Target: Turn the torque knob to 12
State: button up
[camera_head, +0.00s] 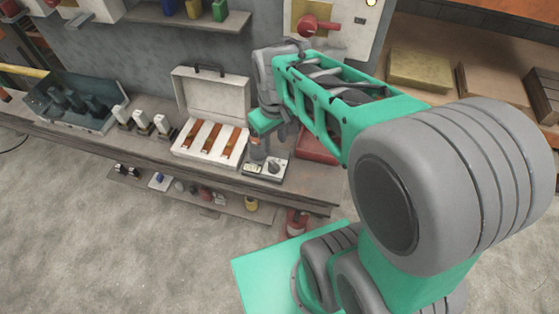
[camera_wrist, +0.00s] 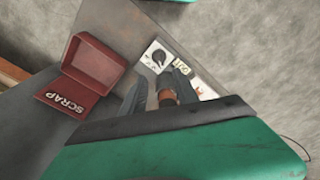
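The torque knob (camera_head: 274,167) is a dark round dial on a small pale device (camera_head: 281,177) near the bench's front edge. In the wrist view the knob (camera_wrist: 158,57) shows as black with a pointer on a white plate; its scale is too small to read. A small yellowish display (camera_wrist: 182,69) sits beside it. My gripper (camera_wrist: 160,76) is open above the device, its two fingers apart, with the knob just beyond the fingertips. A brown and grey upright cylinder (camera_head: 257,148) stands by the device; its brown top (camera_wrist: 168,96) shows between the fingers, not visibly clamped.
A red bin (camera_wrist: 101,62) marked SCRAP lies beside the device. A white open case (camera_head: 211,95) with copper-coloured strips stands to the left. Several white items (camera_head: 142,121) and a dark toolbox (camera_head: 73,98) are farther left. A lower shelf (camera_head: 225,203) holds small parts.

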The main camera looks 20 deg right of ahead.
jog(key=n+g, duration=0.1)
send_over(274, 164)
notch_tip(274, 164, down, 5)
jog(key=shift+a+f, duration=0.1)
notch_tip(274, 164, down, 8)
jog(key=shift+s+r+p, duration=0.1)
jog(key=shift+r+p, duration=0.15)
jog(key=shift+p, duration=0.1)
grip_shut()
